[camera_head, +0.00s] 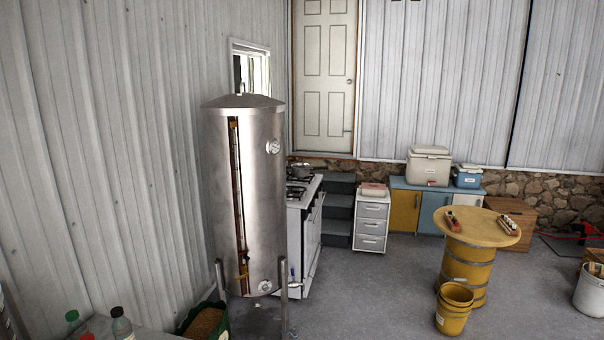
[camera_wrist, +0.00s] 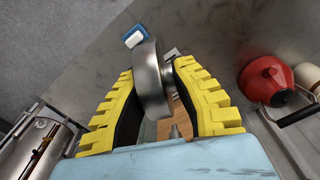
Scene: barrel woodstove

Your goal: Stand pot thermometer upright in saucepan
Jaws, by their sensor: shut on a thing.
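In the wrist view, my gripper (camera_wrist: 157,72) has its two yellow ridged fingers closed around a round, silvery metal piece. This looks like the dial head of the pot thermometer (camera_wrist: 150,85), seen nearly edge-on; a thin metal part shows below it between the fingers. How far its stem reaches is unclear. In the head view, a small dark-handled pan, which looks like the saucepan (camera_head: 300,169), sits on the white stove (camera_head: 304,215) behind the steel tank. My gripper does not show in the head view, and the saucepan is not recognisable in the wrist view.
The tall steel tank (camera_head: 243,190) partly blocks the stove. The wrist view shows a grey surface (camera_wrist: 90,75) with a blue-and-white item (camera_wrist: 135,37) and a red object (camera_wrist: 266,80) at right. A yellow barrel table (camera_head: 470,227) stands right; the middle floor is clear.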

